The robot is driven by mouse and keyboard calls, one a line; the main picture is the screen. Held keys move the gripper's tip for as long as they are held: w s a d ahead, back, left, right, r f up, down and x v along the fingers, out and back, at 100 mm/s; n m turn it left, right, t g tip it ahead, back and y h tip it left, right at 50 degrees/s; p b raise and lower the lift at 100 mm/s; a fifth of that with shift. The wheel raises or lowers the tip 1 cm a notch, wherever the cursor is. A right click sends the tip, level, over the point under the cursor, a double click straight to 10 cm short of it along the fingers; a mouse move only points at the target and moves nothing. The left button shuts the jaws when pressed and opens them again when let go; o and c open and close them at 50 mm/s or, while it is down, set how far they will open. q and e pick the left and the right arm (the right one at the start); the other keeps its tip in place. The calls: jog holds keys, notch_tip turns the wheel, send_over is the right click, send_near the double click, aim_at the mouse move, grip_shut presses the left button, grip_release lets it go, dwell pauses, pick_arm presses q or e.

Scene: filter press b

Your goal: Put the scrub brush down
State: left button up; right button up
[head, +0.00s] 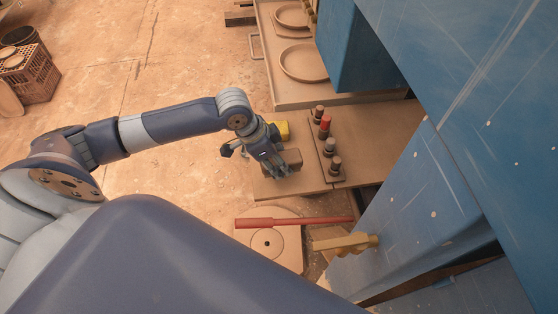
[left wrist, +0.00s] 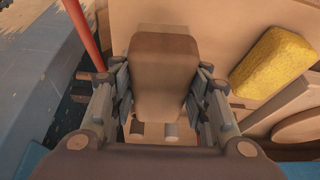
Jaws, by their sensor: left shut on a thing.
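My left gripper (head: 279,165) is shut on the scrub brush (head: 293,158), a brown block with rounded edges. It is over the left part of the tan bench board (head: 318,181). In the left wrist view the brush (left wrist: 164,75) sits between the two fingers of the left gripper (left wrist: 162,88), with the tan surface beyond it. I cannot tell whether its underside touches the board; its bristles are hidden. My right gripper is not in view.
A yellow sponge (head: 282,130) lies close behind the gripper. Several knobbed pegs (head: 325,126), one red, stand in a row to the right. A red bar (head: 290,222) lies across the near side. Blue machine panels (head: 400,215) close off the right.

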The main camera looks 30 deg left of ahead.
pick_arm(q)
jog(key=shift+w+a, duration=0.15)
jog(key=shift+w, duration=0.3)
jog(key=shift+w+a+f+p, duration=0.1)
jog(key=shift+w+f+p, duration=0.1)
jog(key=shift+f+p, duration=0.35)
jog(key=shift+w+a+f+p, duration=0.15)
jog(key=shift+f+p, duration=0.2)
jog(key=shift+f, duration=0.3)
jog(key=shift+d+f, duration=0.1)
jog(key=shift+f, duration=0.35)
jog(key=shift+f, duration=0.2)
jog(key=o, duration=0.9)
jog(key=shift+o, duration=0.2)
